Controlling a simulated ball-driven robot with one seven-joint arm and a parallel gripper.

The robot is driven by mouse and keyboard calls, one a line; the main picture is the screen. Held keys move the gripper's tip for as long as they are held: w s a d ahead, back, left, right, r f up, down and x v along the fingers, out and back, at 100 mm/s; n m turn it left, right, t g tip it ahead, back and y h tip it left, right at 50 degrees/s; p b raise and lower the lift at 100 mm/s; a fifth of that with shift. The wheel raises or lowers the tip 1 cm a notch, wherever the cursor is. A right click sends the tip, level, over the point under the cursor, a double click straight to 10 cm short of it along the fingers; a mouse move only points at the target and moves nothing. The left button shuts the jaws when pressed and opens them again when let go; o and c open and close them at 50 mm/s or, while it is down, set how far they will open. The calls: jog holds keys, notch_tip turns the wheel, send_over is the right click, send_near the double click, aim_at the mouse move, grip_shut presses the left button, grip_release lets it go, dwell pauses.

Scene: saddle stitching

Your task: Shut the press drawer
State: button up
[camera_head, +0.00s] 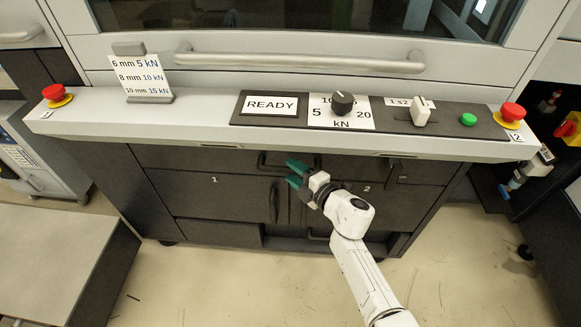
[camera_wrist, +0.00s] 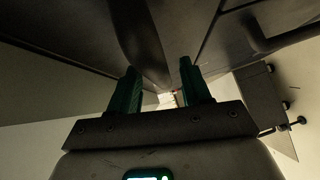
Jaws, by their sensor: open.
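The press has a dark lower cabinet with fronts marked 1 (camera_head: 214,180) and 2 (camera_head: 367,188). Front 1 has an upright bar handle (camera_head: 273,201) at its right side. A low panel (camera_head: 218,233) sits below front 1; I cannot tell which front is the drawer or how far it stands out. My gripper (camera_head: 296,174), with green fingers, is open in front of the cabinet, just right of the upright handle. In the wrist view the two fingers (camera_wrist: 160,75) are apart, with a dark curved bar (camera_wrist: 142,42) close beyond them; contact is unclear.
Above is a pale control ledge with a READY sign (camera_head: 270,105), a black knob (camera_head: 342,102), a white lever (camera_head: 420,112), a green button (camera_head: 468,119) and red stop buttons (camera_head: 56,94) (camera_head: 512,113). A table (camera_head: 60,262) stands at left. The floor (camera_head: 250,285) in front is clear.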

jog(key=p+v, duration=0.2)
jog(key=v, duration=0.6)
jog(key=shift+s+d+p, duration=0.25)
jog(key=shift+s+p, duration=0.05)
jog(key=shift+p, duration=0.1)
jog(key=shift+r, duration=0.15)
jog(key=d+r+m+t+h, duration=0.2)
jog(key=d+m+t+h, duration=0.2)
jog(key=d+m+h, duration=0.8)
jog(key=s+d+f+m+g+h, duration=0.2)
jog(key=s+d+m+g+h, duration=0.1)
jog(key=s+d+m, duration=0.55)
jog(key=s+d+f+m+g, duration=0.2)
jog(key=s+g, duration=0.1)
jog(key=s, duration=0.5)
jog(key=s+d+f+m+g, duration=0.2)
jog(key=s+d+f+g, duration=0.15)
jog(key=s, duration=0.45)
jog(key=s+a+r+g+y, duration=0.1)
jog(key=s+g, duration=0.1)
jog(key=s, duration=0.5)
jog(key=s+a+r+m+g+y, duration=0.1)
jog(key=s+a+g+y, duration=0.1)
jog(key=s, duration=0.6)
jog(key=shift+a+r+g, duration=0.25)
jog(key=shift+g, duration=0.4)
jog(key=shift+c, duration=0.5)
